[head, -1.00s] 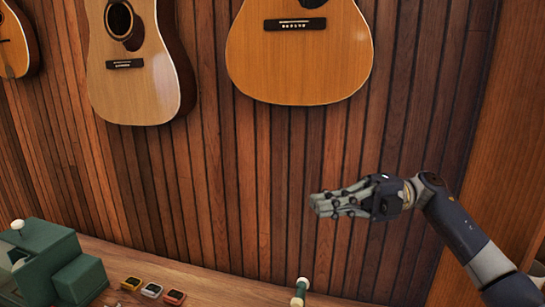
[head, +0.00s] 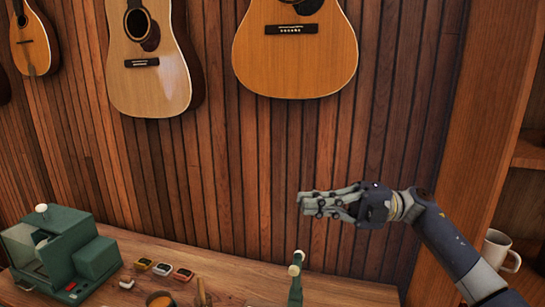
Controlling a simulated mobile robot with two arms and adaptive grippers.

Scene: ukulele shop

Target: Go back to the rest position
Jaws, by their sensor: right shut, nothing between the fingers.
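My right gripper (head: 322,202) is in the right half of the head view, with its arm coming in from the lower right. Its fingers are together, point to the left and hold nothing. It is in the air in front of the wood-panelled wall, above the wooden counter (head: 225,275), and touches nothing that I can see. My left gripper is not in view.
On the counter stand a green machine (head: 95,258), several small coloured boxes (head: 162,269) and a green stand with pale knobs (head: 295,287). Guitars (head: 297,50) hang on the wall. A white mug (head: 497,249) sits on a shelf at right.

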